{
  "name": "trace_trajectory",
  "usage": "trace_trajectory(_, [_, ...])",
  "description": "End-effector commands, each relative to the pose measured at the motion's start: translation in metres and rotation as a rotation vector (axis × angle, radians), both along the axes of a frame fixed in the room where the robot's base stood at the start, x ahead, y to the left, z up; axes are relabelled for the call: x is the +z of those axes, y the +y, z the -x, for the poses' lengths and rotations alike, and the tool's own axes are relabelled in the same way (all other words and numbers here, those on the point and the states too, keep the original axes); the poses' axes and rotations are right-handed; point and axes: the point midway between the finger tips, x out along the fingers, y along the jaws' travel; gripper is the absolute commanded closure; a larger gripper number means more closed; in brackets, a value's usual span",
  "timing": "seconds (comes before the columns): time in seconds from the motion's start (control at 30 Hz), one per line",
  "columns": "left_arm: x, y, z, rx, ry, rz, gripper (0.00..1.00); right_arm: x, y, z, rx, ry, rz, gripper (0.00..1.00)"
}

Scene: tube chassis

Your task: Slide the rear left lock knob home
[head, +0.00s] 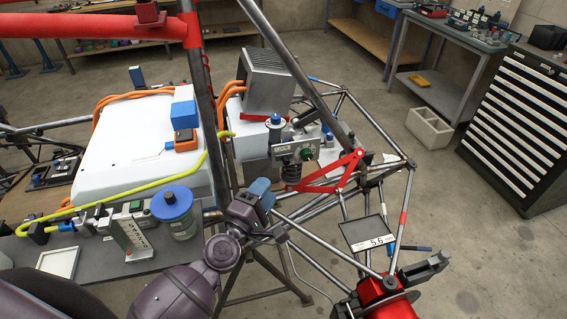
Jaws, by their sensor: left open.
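I cannot tell for sure which part is the rear left lock knob. A small green knob (308,154) sits on the face of a grey labelled block (288,152) on the tube chassis (315,78). A blue-topped knob (275,120) stands just above that block. My left gripper (264,191) reaches in from the lower left on a purple arm. It is open and stands below and left of the grey block, apart from it. Its jaws are small in view and partly turned away. My right gripper does not show.
A white box (130,135) with orange cables fills the left. A finned grey unit (268,80) stands behind the block, and a red wishbone (330,178) in front.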

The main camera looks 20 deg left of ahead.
Motion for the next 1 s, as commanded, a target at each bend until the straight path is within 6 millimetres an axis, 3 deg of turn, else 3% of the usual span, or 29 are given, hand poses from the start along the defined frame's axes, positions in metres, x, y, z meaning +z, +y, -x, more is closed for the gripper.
trace_trajectory(0.3, [0.01,-0.01,-0.054,0.0,-0.004,-0.003,0.56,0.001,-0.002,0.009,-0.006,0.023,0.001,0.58])
trace_trajectory(0.5, [0.012,-0.014,-0.077,0.0,-0.002,-0.003,0.56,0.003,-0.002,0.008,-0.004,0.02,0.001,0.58])
trace_trajectory(0.97, [0.013,-0.016,-0.086,0.0,-0.001,-0.004,0.56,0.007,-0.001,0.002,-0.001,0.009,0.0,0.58])
trace_trajectory(1.0, [0.013,-0.016,-0.086,0.0,-0.001,-0.004,0.62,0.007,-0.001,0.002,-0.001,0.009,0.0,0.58])
